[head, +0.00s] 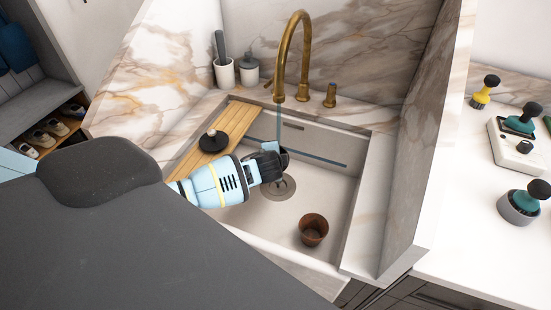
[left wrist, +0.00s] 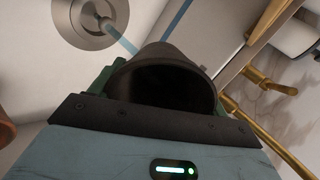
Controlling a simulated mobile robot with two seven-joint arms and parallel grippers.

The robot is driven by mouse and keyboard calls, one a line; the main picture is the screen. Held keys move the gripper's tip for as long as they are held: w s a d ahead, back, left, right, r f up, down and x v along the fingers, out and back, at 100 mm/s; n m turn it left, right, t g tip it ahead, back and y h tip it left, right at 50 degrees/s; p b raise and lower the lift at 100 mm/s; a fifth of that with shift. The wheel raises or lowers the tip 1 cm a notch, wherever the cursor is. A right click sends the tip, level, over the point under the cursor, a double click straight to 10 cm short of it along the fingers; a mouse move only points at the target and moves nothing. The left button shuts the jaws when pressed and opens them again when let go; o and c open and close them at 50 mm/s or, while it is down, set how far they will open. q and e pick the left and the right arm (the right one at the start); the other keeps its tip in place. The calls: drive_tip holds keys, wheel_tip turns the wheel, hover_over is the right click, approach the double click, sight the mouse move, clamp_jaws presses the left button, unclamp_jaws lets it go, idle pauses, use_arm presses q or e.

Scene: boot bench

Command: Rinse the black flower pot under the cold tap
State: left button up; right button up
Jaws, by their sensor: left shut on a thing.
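The black flower pot (head: 283,154) is held over the sink by my left gripper (head: 270,165), which is shut on it. In the left wrist view the pot (left wrist: 165,85) shows its dark open mouth between the fingers. The brass tap (head: 305,50) stands behind the sink, and a thin bluish stream (head: 279,122) falls from its spout at the pot. The stream also shows in the left wrist view (left wrist: 122,40), between the pot and the drain (left wrist: 90,15). I cannot tell whether water enters the pot. A blue-marked brass handle (head: 330,96) stands right of the spout. My right gripper is out of view.
A brown pot (head: 313,230) stands on the sink floor (head: 265,218), right of the drain. A wooden board (head: 234,121) spans the sink's left side with a black-knobbed item (head: 212,142) on it. White containers (head: 224,74) stand behind. The right counter (head: 460,205) holds several knobbed tools.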

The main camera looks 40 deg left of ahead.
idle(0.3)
use_arm(q)
drive_tip(key=shift+d, duration=0.15)
drive_tip(key=shift+w+d, duration=0.25)
drive_tip(key=shift+d, duration=0.15)
drive_tip(key=shift+s+a, duration=0.1)
drive_tip(key=shift+a, duration=0.1)
drive_tip(key=shift+s+a+r, duration=0.1)
drive_tip(key=shift+a, duration=0.15)
drive_tip(key=shift+a+p, duration=0.15)
drive_tip(key=shift+p, duration=0.15)
drive_tip(key=shift+s, duration=0.1)
